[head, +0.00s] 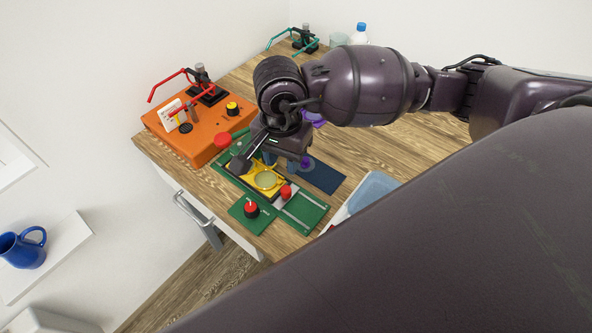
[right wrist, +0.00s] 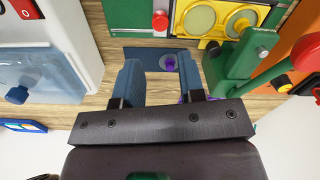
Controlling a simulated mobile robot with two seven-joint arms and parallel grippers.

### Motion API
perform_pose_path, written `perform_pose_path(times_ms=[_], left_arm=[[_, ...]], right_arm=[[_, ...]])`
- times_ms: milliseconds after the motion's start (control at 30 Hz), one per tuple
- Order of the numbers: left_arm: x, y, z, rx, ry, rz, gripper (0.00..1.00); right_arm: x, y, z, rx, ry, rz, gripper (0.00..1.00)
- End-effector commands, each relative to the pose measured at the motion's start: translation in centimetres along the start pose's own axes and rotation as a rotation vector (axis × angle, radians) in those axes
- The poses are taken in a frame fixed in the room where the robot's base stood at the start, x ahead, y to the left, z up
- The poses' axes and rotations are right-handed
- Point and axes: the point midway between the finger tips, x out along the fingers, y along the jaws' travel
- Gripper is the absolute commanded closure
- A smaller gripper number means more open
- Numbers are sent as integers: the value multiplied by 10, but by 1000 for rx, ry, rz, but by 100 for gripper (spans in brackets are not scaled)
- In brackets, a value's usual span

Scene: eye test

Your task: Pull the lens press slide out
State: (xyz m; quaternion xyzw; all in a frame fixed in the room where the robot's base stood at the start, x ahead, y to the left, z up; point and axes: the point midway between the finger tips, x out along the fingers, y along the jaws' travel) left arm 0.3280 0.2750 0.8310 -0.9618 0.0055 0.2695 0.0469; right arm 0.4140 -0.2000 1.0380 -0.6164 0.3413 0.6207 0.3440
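The lens press stands on a green base (head: 303,212) near the table's front edge. Its yellow slide plate (head: 268,188) carries a round pale lens disc (head: 265,179). In the right wrist view the yellow plate (right wrist: 217,43) shows at the top, with two round discs. A green lever (right wrist: 232,75) with a red knob is right of it. My left gripper is not in view.
A dark blue mat (head: 325,178) with a grey, purple-knobbed disc (right wrist: 168,62) lies beyond the fingers. An orange box (head: 205,145) stands left of the press. A light blue-lidded tray (head: 372,188) is at the right.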

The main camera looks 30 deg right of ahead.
Motion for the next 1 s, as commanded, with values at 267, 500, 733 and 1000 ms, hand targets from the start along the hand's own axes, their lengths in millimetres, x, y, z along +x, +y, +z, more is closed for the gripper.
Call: perform_pose_path(times_ms=[267,500,733,1000], left_arm=[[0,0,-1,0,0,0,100],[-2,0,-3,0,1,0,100],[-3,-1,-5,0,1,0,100],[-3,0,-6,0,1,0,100]], right_arm=[[10,0,-1,0,4,3,63],[48,0,-1,1,3,3,63],[85,1,-1,0,4,3,63],[106,0,-1,-1,5,1,63]])
